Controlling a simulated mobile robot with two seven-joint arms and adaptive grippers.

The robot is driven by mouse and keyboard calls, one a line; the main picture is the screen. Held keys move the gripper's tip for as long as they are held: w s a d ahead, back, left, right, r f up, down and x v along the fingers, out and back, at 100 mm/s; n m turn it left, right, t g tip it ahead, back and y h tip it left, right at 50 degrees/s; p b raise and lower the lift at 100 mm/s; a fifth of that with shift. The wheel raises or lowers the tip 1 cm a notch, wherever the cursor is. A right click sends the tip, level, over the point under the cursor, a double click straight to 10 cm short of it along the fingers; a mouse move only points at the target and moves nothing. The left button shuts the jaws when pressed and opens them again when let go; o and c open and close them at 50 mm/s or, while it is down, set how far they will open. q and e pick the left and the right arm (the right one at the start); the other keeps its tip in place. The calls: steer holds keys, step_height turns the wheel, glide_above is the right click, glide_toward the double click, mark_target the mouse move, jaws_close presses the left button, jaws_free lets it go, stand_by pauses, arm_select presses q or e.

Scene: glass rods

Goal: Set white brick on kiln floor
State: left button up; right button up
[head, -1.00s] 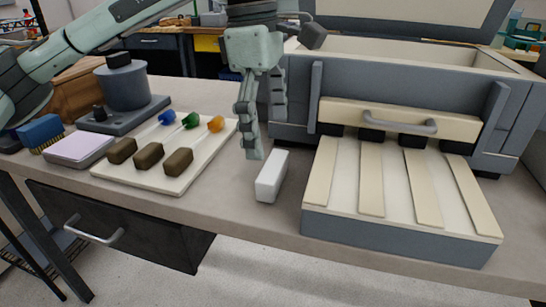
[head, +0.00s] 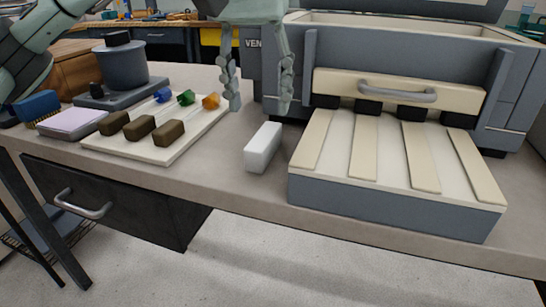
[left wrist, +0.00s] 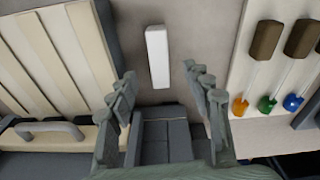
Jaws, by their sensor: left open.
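The white brick (head: 263,148) lies on the grey table, left of the slatted front section of the kiln (head: 400,200). It also shows in the left wrist view (left wrist: 158,58), with its long side pointing roughly between my fingers. My left gripper (head: 260,106) is open and empty, above and behind the brick in the head view. In the left wrist view its two fingers (left wrist: 160,76) stand apart, with the brick beyond the gap and not touched. The kiln floor shows as pale slats (head: 363,150) on a cream surface over a grey base. My right gripper is not in view.
Left of the brick, a white tray (head: 150,158) holds several glass rods with brown blocks and coloured tips. The kiln's cream front panel with a grey handle (head: 398,90) stands behind the slats. A lilac-topped pad (head: 72,122) and a grey pot (head: 122,70) are farther left.

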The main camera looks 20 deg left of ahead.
mark_target(264, 135)
arm_select(q)
steer(key=shift+f+m, duration=0.2)
steer(key=shift+m, duration=0.3)
steer(key=shift+f, duration=0.25)
steer(key=f, duration=0.2)
steer(key=w+f, duration=0.1)
steer(key=f, duration=0.4)
steer(key=shift+w+d, duration=0.1)
steer(key=shift+w, duration=0.15)
jaws_close()
